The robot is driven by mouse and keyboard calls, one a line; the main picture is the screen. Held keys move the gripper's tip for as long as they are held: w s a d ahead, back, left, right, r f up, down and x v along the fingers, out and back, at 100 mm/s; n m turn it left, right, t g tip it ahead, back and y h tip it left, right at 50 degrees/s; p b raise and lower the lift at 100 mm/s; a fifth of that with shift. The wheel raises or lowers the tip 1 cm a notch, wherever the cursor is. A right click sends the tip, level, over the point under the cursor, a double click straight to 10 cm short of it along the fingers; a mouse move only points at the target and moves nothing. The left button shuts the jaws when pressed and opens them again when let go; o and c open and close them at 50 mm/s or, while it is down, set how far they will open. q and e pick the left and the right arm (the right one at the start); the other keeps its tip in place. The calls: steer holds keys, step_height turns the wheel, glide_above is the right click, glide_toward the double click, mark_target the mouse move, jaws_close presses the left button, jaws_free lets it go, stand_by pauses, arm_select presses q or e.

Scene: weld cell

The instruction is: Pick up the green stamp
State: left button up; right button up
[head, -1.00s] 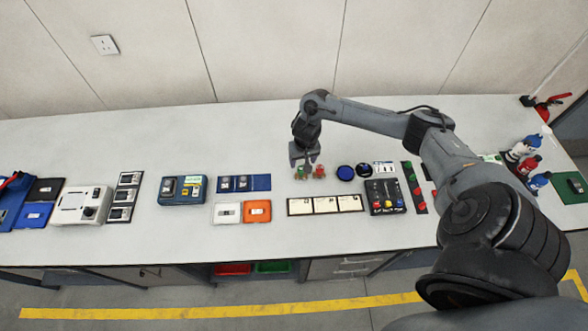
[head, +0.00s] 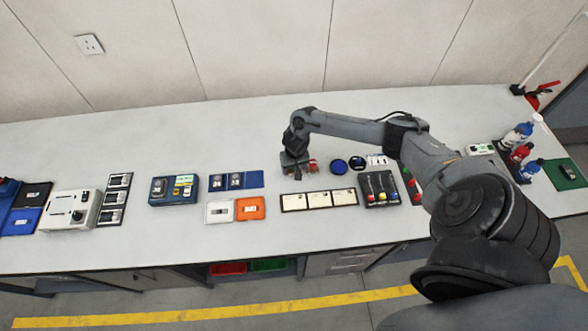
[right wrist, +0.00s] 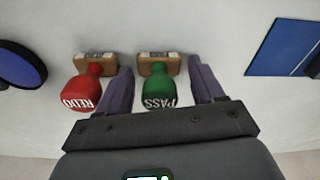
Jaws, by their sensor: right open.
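The green stamp (right wrist: 157,88), with a wooden base and "PASS" on its handle, stands between the two fingers of my right gripper (right wrist: 163,92) in the right wrist view. The fingers are open, one on each side, with a gap visible on both sides of it. The red stamp (right wrist: 84,90), marked "REDO", stands just left of the left finger. In the head view, my right gripper (head: 296,172) is down at the table and hides the green stamp; the red stamp (head: 311,167) shows beside it. My left gripper is not in view.
A strip of white cards (head: 319,199) lies in front of the stamps. Blue round pads (head: 339,168) and a dark tray (head: 378,189) are to their right. A blue mat (head: 253,179) lies to the left. The table behind is clear.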

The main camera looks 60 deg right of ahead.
steer(key=c, duration=0.8)
steer(key=shift+r, duration=0.6)
step_height(320, 180, up, 8)
steer(key=shift+f+p, duration=0.15)
steer(key=shift+p, duration=0.65)
steer(key=shift+r, duration=0.6)
